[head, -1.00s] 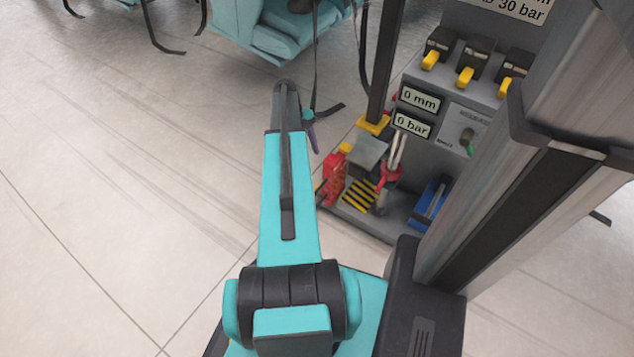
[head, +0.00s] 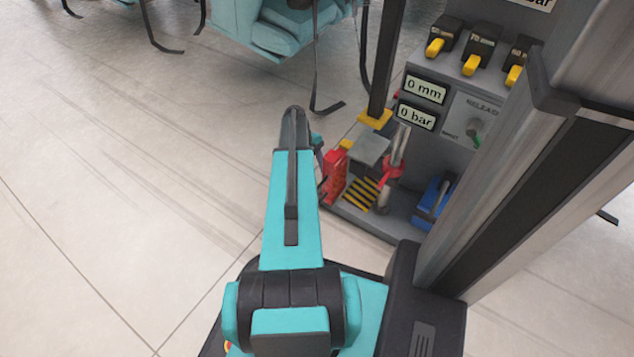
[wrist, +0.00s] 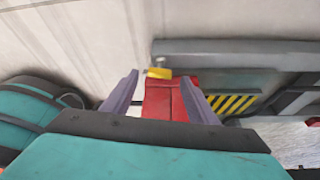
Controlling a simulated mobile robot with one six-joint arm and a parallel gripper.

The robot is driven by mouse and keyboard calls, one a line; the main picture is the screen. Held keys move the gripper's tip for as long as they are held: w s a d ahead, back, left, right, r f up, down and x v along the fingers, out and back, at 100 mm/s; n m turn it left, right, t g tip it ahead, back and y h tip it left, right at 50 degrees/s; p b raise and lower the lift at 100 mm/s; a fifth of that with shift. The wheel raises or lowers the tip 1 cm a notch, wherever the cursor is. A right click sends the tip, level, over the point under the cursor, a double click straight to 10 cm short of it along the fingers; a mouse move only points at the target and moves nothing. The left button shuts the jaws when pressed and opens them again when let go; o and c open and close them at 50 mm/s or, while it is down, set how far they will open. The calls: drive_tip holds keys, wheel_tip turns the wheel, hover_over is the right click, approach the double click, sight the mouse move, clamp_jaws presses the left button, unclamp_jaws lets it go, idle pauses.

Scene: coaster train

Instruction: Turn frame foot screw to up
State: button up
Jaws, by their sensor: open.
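My gripper (wrist: 160,78) is open in the wrist view, with one purple finger on each side of a red block (wrist: 165,101). A small yellow cap (wrist: 158,73) is at the block's far end, between the fingertips. I cannot tell whether the fingers touch the block. In the head view the red block (head: 335,176) stands at the left edge of the grey unit, with its yellow cap (head: 346,145) on top. No part is labelled as the frame foot screw, and its up mark cannot be made out. My arm hides most of the gripper in the head view.
Right of the block are a yellow-black striped plate (head: 361,195), a silver post with a red collar (head: 392,170) and a blue part (head: 434,200). Behind stands a panel with yellow levers (head: 471,65) and a 0 bar display (head: 416,118).

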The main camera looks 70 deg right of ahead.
drive_tip(key=shift+b+x, duration=0.3)
drive_tip(key=shift+x, duration=0.9)
drive_tip(key=c, duration=1.1)
drive_tip(key=shift+o, duration=0.2)
